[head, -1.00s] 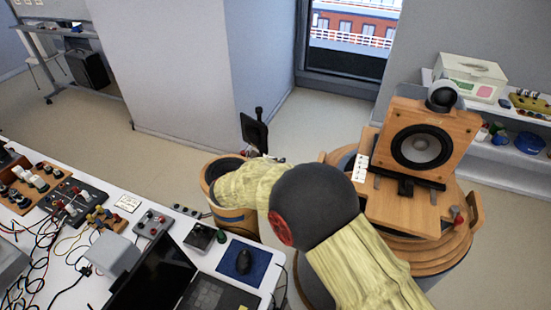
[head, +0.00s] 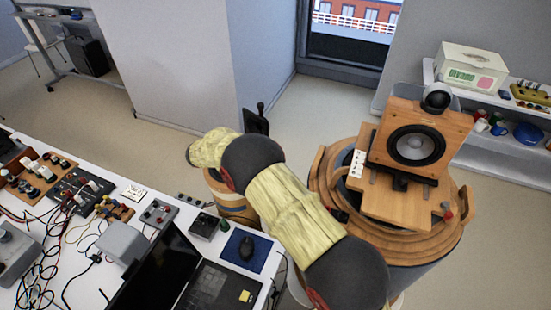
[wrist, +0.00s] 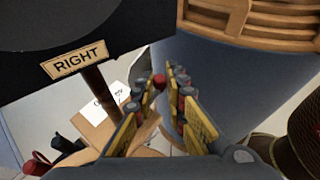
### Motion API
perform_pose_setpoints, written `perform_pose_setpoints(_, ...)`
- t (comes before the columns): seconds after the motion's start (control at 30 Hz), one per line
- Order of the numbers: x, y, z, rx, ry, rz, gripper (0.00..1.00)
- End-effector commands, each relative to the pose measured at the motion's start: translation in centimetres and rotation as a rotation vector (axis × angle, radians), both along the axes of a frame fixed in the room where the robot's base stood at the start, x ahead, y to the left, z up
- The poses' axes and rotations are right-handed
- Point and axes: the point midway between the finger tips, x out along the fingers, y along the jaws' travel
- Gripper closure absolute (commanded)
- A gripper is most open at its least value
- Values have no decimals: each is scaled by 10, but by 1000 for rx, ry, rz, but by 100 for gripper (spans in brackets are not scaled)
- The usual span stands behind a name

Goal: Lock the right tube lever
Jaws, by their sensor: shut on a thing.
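In the wrist view, my gripper (wrist: 165,85) has its two yellow-padded fingers around a small red knob (wrist: 160,82) and is shut on it at the tips. The lever's shaft below the knob is mostly hidden by the fingers. A sign reading RIGHT (wrist: 80,60) is on a dark panel at the upper left, beside the knob. In the head view, my arm reaches to the left over a wooden-rimmed tub (head: 232,207), and my gripper is hidden. A dark upright panel (head: 256,121) stands behind my arm.
A large blue-grey drum (wrist: 205,75) with a wooden slatted top is close on the right in the wrist view. In the head view, a speaker (head: 418,143) stands on a round wooden base at right. The desk (head: 170,222) at left is crowded with wires, a laptop and boxes.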

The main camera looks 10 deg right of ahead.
Motion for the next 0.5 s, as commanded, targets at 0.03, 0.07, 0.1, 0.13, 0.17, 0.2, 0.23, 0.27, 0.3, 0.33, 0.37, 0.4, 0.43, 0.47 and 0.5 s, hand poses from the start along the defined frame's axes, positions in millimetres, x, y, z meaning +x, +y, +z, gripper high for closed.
perform_pose_setpoints(0.03, 1, 0, 1, 1, -2, -13, 100)
perform_pose_setpoints(0.07, 0, 1, 0, 1, -2, -19, 100)
perform_pose_setpoints(0.1, 0, 1, 0, 1, -1, -28, 100)
perform_pose_setpoints(0.13, 0, 1, 0, 0, -1, -33, 100)
perform_pose_setpoints(0.17, 0, 1, 1, 0, -2, -37, 100)
perform_pose_setpoints(0.2, 0, 1, 1, 0, -2, -41, 100)
perform_pose_setpoints(0.23, 0, 1, 1, 0, -3, -43, 100)
perform_pose_setpoints(0.27, 0, 1, 1, 0, -2, -45, 100)
perform_pose_setpoints(0.3, 0, 1, 1, 0, -2, -47, 100)
perform_pose_setpoints(0.33, 0, 1, 1, 0, -2, -47, 100)
perform_pose_setpoints(0.37, 0, 1, 1, 0, -2, -48, 100)
perform_pose_setpoints(0.4, 0, 1, 1, 0, -2, -48, 100)
perform_pose_setpoints(0.43, 0, 1, 1, 0, -2, -48, 100)
perform_pose_setpoints(0.47, 0, 1, 1, 0, -2, -48, 100)
perform_pose_setpoints(0.5, 0, 1, 1, 0, -2, -48, 100)
